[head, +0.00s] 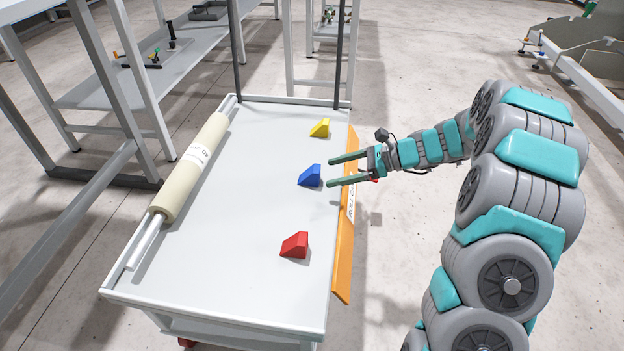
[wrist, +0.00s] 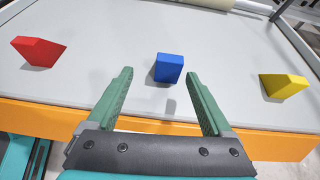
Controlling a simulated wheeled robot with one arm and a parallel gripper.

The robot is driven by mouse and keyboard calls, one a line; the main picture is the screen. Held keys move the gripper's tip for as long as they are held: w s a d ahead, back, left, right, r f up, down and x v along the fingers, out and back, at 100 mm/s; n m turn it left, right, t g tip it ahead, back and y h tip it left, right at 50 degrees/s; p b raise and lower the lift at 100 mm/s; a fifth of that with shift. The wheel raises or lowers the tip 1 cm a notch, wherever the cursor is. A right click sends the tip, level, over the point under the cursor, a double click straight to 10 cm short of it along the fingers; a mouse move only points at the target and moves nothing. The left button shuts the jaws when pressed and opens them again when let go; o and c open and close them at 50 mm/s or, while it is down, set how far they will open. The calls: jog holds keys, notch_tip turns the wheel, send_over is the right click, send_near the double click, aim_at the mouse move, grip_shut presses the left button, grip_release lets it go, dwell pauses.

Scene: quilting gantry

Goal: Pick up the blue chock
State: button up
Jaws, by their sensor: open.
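The blue chock (head: 310,176) is a small wedge on the grey cart top (head: 225,250), between the yellow and red chocks. It also shows in the wrist view (wrist: 169,68), just beyond my fingertips and between their lines. My gripper (head: 331,171) reaches in from the right over the cart's orange edge. Its two green fingers are open and empty, pointing at the blue chock. In the wrist view my gripper (wrist: 159,73) has a clear gap between its fingers, and the chock appears apart from both.
A red chock (head: 295,245) and a yellow chock (head: 320,128) sit on the same top, on either side. A cream roll (head: 190,165) lies along the far left edge. An orange strip (head: 345,240) runs along the near edge. Dark posts stand at the cart's far end.

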aim_at(313, 175)
jog(key=shift+w+d+f+m+t, duration=0.2)
jog(key=shift+w+f+m+t, duration=0.15)
jog(key=shift+w+f, duration=0.25)
jog(key=x, duration=0.3)
jog(key=b+x, duration=0.1)
jog(key=x, duration=0.3)
jog(key=shift+a+r, duration=0.15)
jog(key=shift+a, duration=0.15)
grip_shut()
